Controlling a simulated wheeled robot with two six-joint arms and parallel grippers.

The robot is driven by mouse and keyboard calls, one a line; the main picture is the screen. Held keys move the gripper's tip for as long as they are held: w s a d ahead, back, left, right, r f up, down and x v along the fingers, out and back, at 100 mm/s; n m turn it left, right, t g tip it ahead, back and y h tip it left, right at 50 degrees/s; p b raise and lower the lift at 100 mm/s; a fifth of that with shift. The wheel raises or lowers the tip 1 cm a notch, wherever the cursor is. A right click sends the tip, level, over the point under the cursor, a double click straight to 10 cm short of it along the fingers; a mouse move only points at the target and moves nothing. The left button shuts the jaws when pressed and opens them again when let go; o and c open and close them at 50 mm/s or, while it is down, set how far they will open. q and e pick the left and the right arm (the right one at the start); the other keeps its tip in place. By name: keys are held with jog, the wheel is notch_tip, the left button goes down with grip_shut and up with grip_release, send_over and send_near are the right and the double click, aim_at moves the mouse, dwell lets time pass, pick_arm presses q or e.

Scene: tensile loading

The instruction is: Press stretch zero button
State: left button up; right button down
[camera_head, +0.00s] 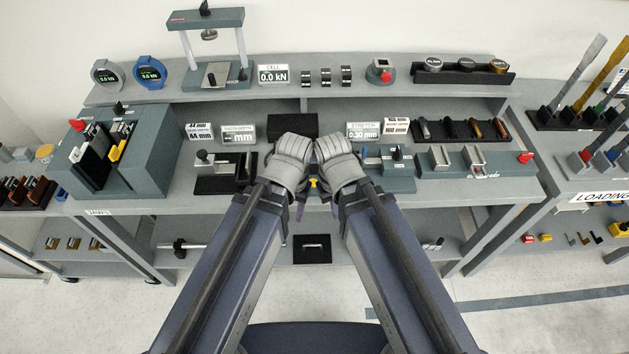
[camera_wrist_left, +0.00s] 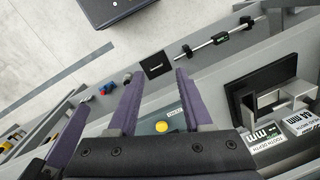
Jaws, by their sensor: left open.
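A yellow round button (camera_wrist_left: 161,126) sits on a plate with a small white label whose text is too small to read. In the left wrist view it lies between the fingers of my left gripper (camera_wrist_left: 158,78). In the head view a bit of yellow (camera_head: 314,184) shows between my two wrists. The stretch display (camera_head: 363,132) reads 0.30 mm. My left gripper (camera_head: 292,208) is open and empty; I cannot tell whether it touches anything. My right gripper (camera_head: 331,208) is close beside it, mostly hidden by its wrist; its opening is unclear.
A tooth depth display (camera_head: 239,135) and a black stand (camera_head: 225,180) are left of my wrists. A test frame (camera_head: 208,45) stands on the back shelf.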

pick_arm(q)
grip_shut()
dwell(0.4)
dwell(1.4)
